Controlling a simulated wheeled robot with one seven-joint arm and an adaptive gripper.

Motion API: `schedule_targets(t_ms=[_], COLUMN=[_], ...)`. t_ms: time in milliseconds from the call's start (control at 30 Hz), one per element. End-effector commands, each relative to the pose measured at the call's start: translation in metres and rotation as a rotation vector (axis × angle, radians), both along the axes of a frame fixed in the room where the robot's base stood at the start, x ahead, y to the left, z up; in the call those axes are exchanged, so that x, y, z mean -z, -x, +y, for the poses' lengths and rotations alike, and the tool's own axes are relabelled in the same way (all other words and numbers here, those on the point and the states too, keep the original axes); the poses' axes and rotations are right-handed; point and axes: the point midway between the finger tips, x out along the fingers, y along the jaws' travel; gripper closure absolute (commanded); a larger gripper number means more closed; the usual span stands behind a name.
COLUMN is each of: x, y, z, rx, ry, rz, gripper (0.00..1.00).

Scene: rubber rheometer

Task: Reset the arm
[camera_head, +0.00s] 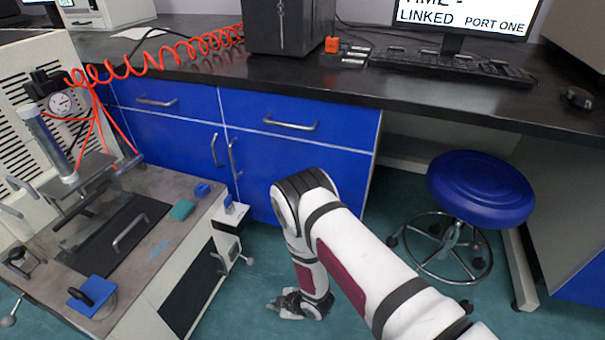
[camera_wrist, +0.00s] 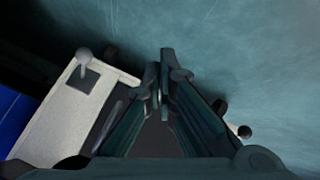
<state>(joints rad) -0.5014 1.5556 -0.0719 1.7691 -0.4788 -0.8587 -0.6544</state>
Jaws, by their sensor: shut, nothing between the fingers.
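My gripper (camera_head: 285,306) hangs low over the green floor in the head view, at the end of my white arm, to the right of the rheometer bench. In the wrist view my gripper (camera_wrist: 160,75) has its two fingers together, with nothing between them. The rheometer (camera_head: 90,190) stands at the left of the head view, with a pressure gauge, a metal cylinder and a dark plate with a handle. Part of a pale machine body with a round-knobbed lever (camera_wrist: 83,60) shows left of the fingers in the wrist view.
Blue cabinets (camera_head: 180,110) under a black worktop (camera_head: 420,95) stand behind my arm. A blue stool (camera_head: 480,190) is at the right. A coiled orange hose (camera_head: 160,50) runs from the worktop to the machine. Open floor (camera_head: 255,290) surrounds my gripper.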

Motion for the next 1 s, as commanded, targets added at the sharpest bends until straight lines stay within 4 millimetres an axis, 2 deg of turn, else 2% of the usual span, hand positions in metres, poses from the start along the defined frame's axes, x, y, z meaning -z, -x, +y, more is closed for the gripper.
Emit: schedule_targets(t_ms=[267, 367, 467, 600, 733, 867, 1000], x=[-0.044, -0.068, -0.1, -0.161, -0.22, -0.278, -0.338], y=[-0.039, -0.056, -0.075, -0.102, -0.116, -0.119, -0.11], z=[-0.008, -0.014, -0.024, -0.046, -0.073, -0.101, -0.132], rx=[0.084, 0.127, 0.188, 0.306, 0.422, 0.539, 0.665], ry=[0.038, 0.058, 0.081, 0.118, 0.149, 0.17, 0.185], rz=[0.008, 0.014, 0.023, 0.047, 0.078, 0.113, 0.156], gripper=[1.0, 1.0, 1.0, 1.0, 1.0, 1.0, 1.0])
